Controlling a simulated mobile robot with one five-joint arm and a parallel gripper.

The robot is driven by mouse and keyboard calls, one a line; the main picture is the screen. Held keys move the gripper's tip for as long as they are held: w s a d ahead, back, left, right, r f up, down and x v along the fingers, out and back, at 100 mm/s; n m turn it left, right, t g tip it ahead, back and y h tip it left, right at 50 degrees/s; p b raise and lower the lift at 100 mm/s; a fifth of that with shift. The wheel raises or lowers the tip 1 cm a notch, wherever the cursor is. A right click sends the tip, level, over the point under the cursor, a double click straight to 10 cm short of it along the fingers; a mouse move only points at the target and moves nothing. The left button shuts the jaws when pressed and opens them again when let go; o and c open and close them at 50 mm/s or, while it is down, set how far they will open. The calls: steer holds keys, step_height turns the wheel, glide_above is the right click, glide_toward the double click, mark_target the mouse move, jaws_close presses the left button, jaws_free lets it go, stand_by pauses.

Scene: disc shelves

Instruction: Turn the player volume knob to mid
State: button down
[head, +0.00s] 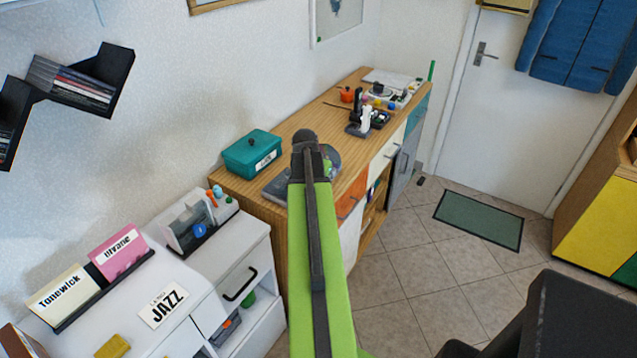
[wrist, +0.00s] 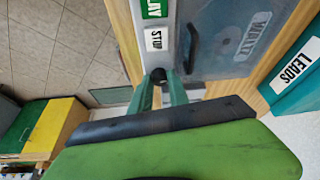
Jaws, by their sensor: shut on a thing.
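The player (head: 276,188) is a grey device on the wooden sideboard, largely hidden behind my arm in the head view. In the wrist view the player (wrist: 225,45) shows a clear lid with a white label, a green button and a white button beside it. The volume knob (wrist: 158,74) is small and black, near the player's edge. My gripper (wrist: 160,88) has its teal fingers closed around the knob. In the head view my gripper (head: 306,142) is over the player, and the knob is hidden. The knob's pointer and scale cannot be made out.
A teal box (head: 252,154) stands left of the player on the sideboard (head: 232,190). A black-and-white item (head: 366,118) and other small things stand further right. A white cabinet (head: 170,270) is at the front left. The tiled floor (head: 420,260) at right is mostly clear.

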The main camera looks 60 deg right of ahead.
steer(key=shift+m+g, duration=0.3)
steer(key=shift+m, duration=0.7)
steer(key=c, duration=1.3)
jaws_free()
steer(key=shift+o, duration=0.2)
steer(key=shift+w, duration=0.1)
